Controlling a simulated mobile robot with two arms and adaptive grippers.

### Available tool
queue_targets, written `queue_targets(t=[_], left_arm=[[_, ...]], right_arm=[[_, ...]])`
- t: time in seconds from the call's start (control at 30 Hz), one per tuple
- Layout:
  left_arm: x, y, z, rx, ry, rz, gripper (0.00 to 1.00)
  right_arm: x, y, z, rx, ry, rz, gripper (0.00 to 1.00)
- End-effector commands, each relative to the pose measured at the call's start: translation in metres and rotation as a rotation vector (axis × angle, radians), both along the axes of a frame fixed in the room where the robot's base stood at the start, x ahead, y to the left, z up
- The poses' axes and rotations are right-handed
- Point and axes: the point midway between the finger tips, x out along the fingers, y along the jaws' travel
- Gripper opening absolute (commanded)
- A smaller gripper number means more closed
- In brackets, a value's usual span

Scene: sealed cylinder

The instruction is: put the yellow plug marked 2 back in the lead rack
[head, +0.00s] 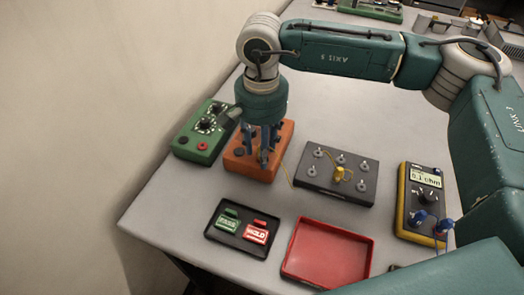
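My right gripper (263,152) points down over the orange block (243,166), which looks like the lead rack. Its blue fingers hide much of the block's top. I cannot tell whether they are open or shut, or whether a plug is between them. A thin yellow lead shows between the block and the black terminal board (345,194). A yellow plug or cap (342,174) sits on the board among several metal posts. No number 2 is readable, and I cannot identify the plug marked 2. My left gripper is not in view.
A green dial box (199,153) stands left of the block. A black tray (215,237) with green and red tags and an empty red tray (325,252) lie in front. A yellow meter (415,178) reading about 0.1 ohm stands right. The table behind the board is clear.

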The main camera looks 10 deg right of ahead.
Motion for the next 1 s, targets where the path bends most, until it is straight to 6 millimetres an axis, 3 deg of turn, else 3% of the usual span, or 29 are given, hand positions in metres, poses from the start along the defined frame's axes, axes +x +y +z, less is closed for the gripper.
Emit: queue_targets(t=[0.87,0.9,1.0], left_arm=[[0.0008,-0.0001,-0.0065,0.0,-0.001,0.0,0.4],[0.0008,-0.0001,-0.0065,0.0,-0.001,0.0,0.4],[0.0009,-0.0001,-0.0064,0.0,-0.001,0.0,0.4]], right_arm=[[0.0,-0.0002,0.0002,-0.001,0.001,0.0,0.38],[0.0001,-0.0002,0.0002,-0.001,0.0,0.0,0.35],[0.0,-0.0001,0.0002,-0.001,-0.001,0.0,0.16]])
